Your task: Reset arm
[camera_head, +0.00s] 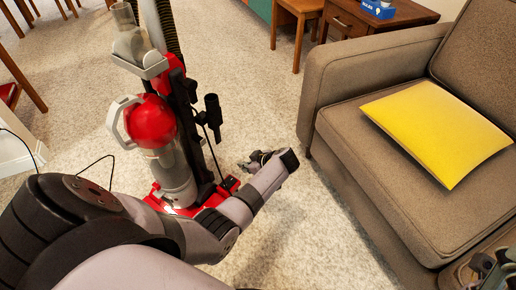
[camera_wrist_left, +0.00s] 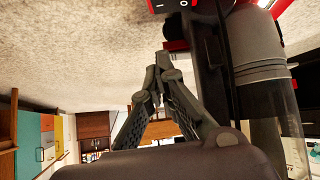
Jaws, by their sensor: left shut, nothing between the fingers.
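My left arm comes in from the left of the head view, in front of the red and grey vacuum cleaner (camera_head: 152,122). My left gripper (camera_head: 254,163) is above the carpet, just right of the vacuum's base. In the left wrist view, the fingers of my left gripper (camera_wrist_left: 160,72) meet with nothing between them. The vacuum's body (camera_wrist_left: 258,55) stands close beside them there. Part of what appears to be my right gripper (camera_head: 490,270) shows at the lower right of the head view, over the sofa. Its fingers are cut off by the frame edge.
A brown sofa (camera_head: 345,138) with a yellow cushion (camera_head: 437,132) stands on the right. A wooden side table (camera_head: 350,20) with a blue tissue box (camera_head: 379,8) is behind it. Open carpet (camera_head: 285,225) lies between vacuum and sofa. A black cord (camera_head: 98,160) hangs at the left.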

